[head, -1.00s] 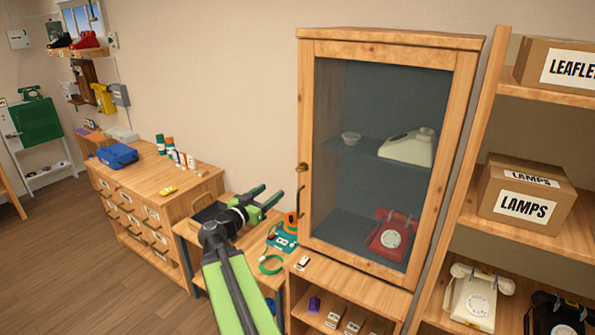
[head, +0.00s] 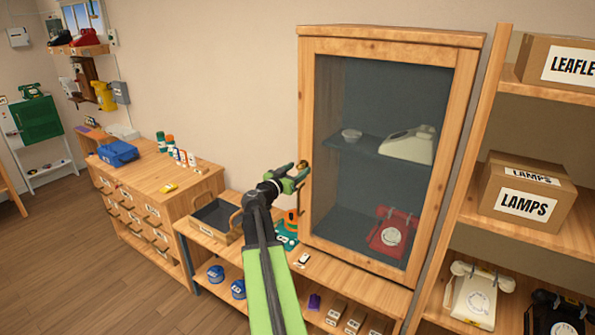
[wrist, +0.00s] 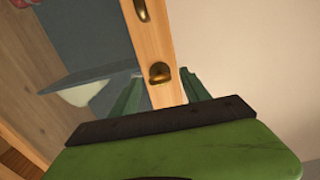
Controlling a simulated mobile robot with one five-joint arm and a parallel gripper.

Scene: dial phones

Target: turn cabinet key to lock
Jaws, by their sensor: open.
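The cabinet (head: 390,45) has a glass door in a light wood frame, and the door looks closed. The brass key (wrist: 160,73) sits on the door's left frame strip; in the head view it (head: 303,166) is partly hidden by my gripper. My gripper (head: 301,173) is open at the key. In the wrist view my gripper (wrist: 159,76) has one green finger on each side of the frame strip, with the key between the fingertips. I cannot tell whether either finger touches the key. A brass door handle (wrist: 141,9) shows beyond the key in the wrist view.
A cream phone (head: 408,147) and a red phone (head: 392,236) are behind the glass. A low bench with a dark tray (head: 213,214) and a teal-orange item (head: 288,238) is left of the cabinet. Open shelves with boxes (head: 527,195) stand close on the right.

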